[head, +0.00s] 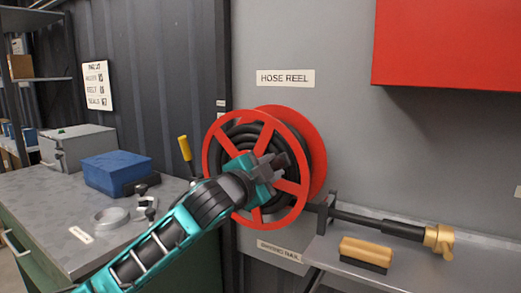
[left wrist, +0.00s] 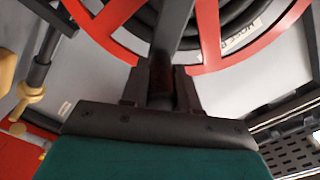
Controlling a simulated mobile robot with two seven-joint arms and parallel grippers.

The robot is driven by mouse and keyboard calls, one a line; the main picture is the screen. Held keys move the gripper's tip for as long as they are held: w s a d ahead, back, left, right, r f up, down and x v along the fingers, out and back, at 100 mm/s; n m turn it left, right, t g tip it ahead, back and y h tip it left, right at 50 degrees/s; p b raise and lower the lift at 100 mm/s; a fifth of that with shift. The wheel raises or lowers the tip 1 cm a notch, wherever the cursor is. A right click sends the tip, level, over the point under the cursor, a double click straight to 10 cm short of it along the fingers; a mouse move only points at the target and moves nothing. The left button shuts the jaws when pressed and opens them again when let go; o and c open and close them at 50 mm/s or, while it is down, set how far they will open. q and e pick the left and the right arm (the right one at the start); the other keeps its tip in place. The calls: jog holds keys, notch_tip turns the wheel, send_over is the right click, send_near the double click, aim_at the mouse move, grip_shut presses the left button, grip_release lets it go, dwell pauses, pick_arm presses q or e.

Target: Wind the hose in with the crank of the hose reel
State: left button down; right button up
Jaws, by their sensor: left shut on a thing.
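The hose reel (head: 317,150) has red spoked side discs and is fixed to the grey wall panel. Black hose (head: 232,140) lies in coils inside it. My left gripper (head: 275,166) is in front of the reel's middle. In the left wrist view my left gripper (left wrist: 161,88) is shut on the dark crank handle (left wrist: 161,72), with the crank arm (left wrist: 175,25) running up from it across the reel. The arm and gripper hide part of the hub. A brass nozzle (head: 440,240) on a black pipe lies to the right of the reel. My right gripper is not in view.
A grey shelf (head: 480,255) at the lower right holds a yellow-topped brush (head: 366,252). A red box (head: 450,45) hangs above right. A yellow-handled lever (head: 185,148) stands left of the reel.

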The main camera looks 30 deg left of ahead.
pick_arm(q)
notch_tip(320, 180, down, 14)
jog(key=a+m, duration=0.1)
jog(key=m, duration=1.3)
jog(key=shift+a+f+p, duration=0.2)
jog(key=shift+a+p, duration=0.05)
jog(key=shift+p, duration=0.2)
jog(key=c, duration=0.8)
grip_release()
jog(key=shift+c, duration=0.2)
jog(key=s+a+b, duration=0.1)
jog(key=s, duration=1.1)
jog(key=shift+s, duration=0.35)
